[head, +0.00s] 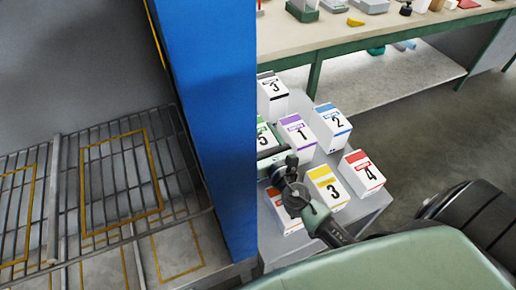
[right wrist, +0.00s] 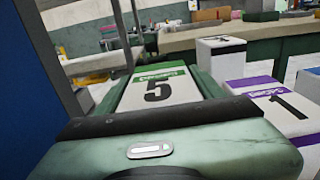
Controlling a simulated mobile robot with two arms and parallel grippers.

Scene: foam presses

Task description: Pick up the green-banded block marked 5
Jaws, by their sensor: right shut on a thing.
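The green-banded block marked 5 (head: 264,140) shows at the left end of the block group in the head view, partly cut off by the blue panel. In the right wrist view the block (right wrist: 158,92) stands straight ahead, its white top and green band visible between the fingers. My right gripper (right wrist: 160,80) is shut on it, a finger along each side. In the head view the right gripper (head: 278,160) reaches in from below. Whether the block's underside touches the stand is hidden. My left gripper is not in view.
The purple-banded block 1 (head: 300,132) is close by on the right. Black-banded 3 (head: 273,90), blue 2 (head: 331,124), yellow 3 (head: 327,187) and red 4 (head: 362,172) share the grey stand (head: 365,212). A blue panel (head: 210,110) rises close on the left. A workbench (head: 390,32) stands behind.

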